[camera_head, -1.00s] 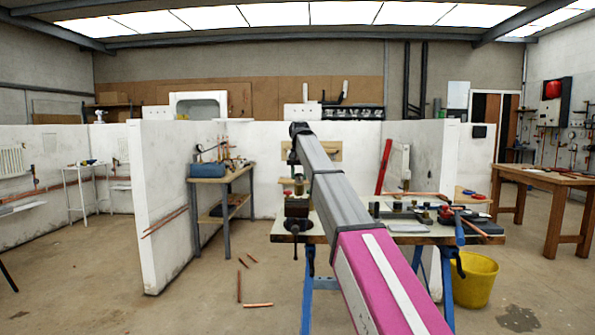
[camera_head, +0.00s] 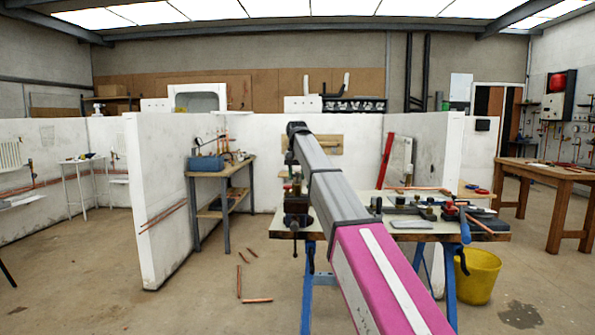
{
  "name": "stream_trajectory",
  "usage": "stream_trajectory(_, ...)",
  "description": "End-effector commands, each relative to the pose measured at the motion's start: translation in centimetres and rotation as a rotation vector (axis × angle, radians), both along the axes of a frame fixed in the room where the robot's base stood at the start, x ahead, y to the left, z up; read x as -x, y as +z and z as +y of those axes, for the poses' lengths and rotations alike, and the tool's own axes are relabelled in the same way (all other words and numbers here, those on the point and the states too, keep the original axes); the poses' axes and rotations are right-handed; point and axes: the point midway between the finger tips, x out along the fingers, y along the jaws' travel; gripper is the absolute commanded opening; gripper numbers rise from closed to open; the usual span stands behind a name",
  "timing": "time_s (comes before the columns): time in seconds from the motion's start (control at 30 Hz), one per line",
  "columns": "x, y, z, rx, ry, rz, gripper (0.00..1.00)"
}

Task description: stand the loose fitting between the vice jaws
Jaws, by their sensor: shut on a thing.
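My arm reaches over the workbench (camera_head: 440,236), and its wrist bends down at the far end. My gripper (camera_head: 294,178) is small and dark there, just above the vice (camera_head: 297,205) at the bench's left end. It is shut on a small brass-coloured piece, the loose fitting (camera_head: 296,189), which shows between gripper and vice. I cannot tell whether the fitting touches the jaws or is upright between them. The vice jaws are too small to make out clearly.
Tools and several small fittings (camera_head: 425,211) lie on the bench's right part, partly behind my arm. A yellow bucket (camera_head: 478,276) stands at right. White partition walls (camera_head: 160,200) flank the bay. Copper pipe offcuts (camera_head: 256,300) lie on the floor at left.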

Motion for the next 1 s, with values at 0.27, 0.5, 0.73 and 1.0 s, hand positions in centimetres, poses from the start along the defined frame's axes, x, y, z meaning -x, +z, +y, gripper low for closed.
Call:
stream_trajectory(0.27, -0.1, -1.9, -0.3, 0.0, 0.0, 0.0, 0.0)
stream_trajectory(0.5, -0.4, -3.9, -0.6, 0.001, -0.002, -0.001, 0.0)
stream_trajectory(0.73, -0.5, -5.5, -1.0, 0.001, -0.004, -0.001, 0.0)
stream_trajectory(1.0, -0.8, -6.1, -1.1, 0.003, -0.004, -0.002, 0.0)
